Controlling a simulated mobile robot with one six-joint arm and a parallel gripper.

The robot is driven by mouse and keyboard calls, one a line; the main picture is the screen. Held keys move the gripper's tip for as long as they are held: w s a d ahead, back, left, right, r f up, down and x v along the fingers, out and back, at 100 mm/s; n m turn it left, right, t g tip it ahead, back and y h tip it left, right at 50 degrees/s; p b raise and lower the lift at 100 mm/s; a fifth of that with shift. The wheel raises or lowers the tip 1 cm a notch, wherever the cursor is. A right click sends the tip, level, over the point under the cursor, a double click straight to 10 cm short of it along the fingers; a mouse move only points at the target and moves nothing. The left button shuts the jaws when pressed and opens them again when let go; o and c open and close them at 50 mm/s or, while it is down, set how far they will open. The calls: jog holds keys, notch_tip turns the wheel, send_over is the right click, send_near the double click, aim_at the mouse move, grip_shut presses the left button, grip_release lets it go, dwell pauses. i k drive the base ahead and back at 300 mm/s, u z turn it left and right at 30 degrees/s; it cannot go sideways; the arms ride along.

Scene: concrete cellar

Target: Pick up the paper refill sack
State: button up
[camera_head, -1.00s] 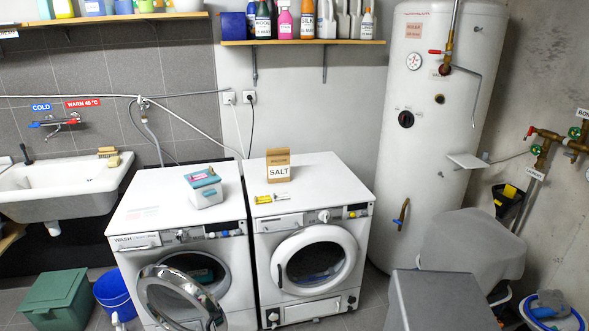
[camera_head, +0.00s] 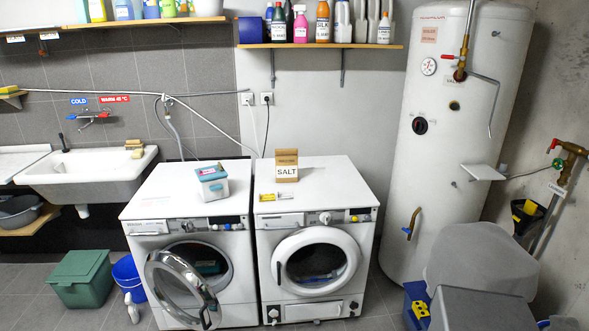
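A brown paper sack with a white SALT label (camera_head: 287,172) stands upright on top of the right-hand white machine (camera_head: 335,172), toward its back left. It looks like the paper refill sack, and nothing touches it. A small yellow and white packet (camera_head: 275,197) lies just in front of it. My gripper is not in view, so I cannot see its fingers or whether it holds anything. Grey rounded parts at the lower right look like my own body.
A grey-white box with a teal lid (camera_head: 213,184) stands on the left machine (camera_head: 160,204), whose round door (camera_head: 181,290) hangs open. A green bin (camera_head: 81,283) and blue bucket (camera_head: 127,275) stand left. A tall white boiler (camera_head: 440,150) stands right. The floor in front shows little clutter.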

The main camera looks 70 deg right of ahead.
aim_at(286, 160)
jog(key=z, duration=0.65)
jog(key=k, duration=1.2)
jog(key=z, duration=0.35)
jog(key=i, duration=1.3)
jog(key=z, duration=0.05)
